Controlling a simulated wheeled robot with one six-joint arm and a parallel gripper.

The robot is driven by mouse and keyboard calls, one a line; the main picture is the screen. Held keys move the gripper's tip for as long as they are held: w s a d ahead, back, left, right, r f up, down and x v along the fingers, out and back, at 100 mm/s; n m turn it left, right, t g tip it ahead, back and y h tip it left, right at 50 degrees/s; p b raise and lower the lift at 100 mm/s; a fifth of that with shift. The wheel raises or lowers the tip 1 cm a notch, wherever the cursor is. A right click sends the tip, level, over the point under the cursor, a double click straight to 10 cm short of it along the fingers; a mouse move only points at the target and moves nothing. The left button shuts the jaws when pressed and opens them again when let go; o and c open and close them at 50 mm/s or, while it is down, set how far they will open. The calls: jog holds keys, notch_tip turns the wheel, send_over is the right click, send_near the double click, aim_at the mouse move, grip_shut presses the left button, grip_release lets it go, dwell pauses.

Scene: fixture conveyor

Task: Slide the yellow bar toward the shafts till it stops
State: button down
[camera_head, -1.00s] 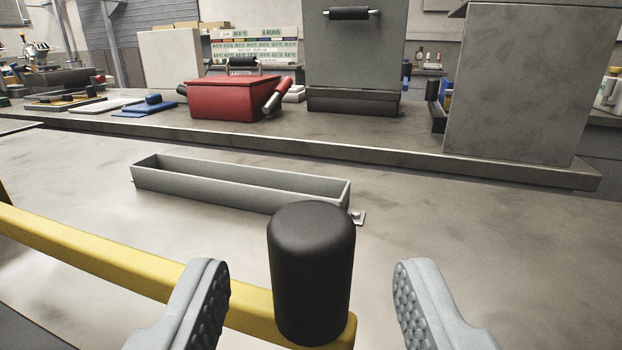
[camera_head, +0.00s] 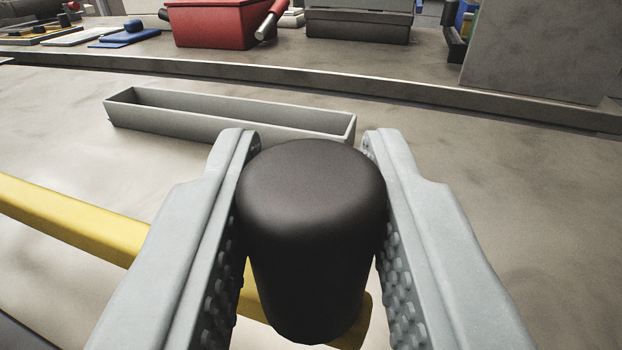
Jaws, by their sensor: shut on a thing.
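The yellow bar (camera_head: 75,222) runs from the left edge toward the bottom middle, over the metal table. A black upright knob (camera_head: 312,235) stands at the bar's right end. My gripper (camera_head: 312,150) has one grey finger on each side of the knob, with both studded pads against it. The gripper is shut on the knob. Part of the bar is hidden behind the left finger and the knob. I see no shafts in this view.
A long grey open trough (camera_head: 225,120) lies on the table just beyond the knob. Behind it is a raised bench edge (camera_head: 300,78), with a red box (camera_head: 220,25) and a grey block (camera_head: 545,50) on the bench. The table to the right is clear.

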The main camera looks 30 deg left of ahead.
jog(key=s+d, duration=0.1)
jog(key=s, duration=0.5)
jog(key=shift+d, duration=0.35)
jog(key=shift+f, duration=0.1)
jog(key=c, duration=1.1)
grip_release()
jog(key=shift+s, duration=0.15)
jog(key=shift+s+d, duration=0.1)
jog(key=v, duration=1.7)
jog(key=shift+s+d, duration=0.1)
jog(key=shift+d, duration=0.05)
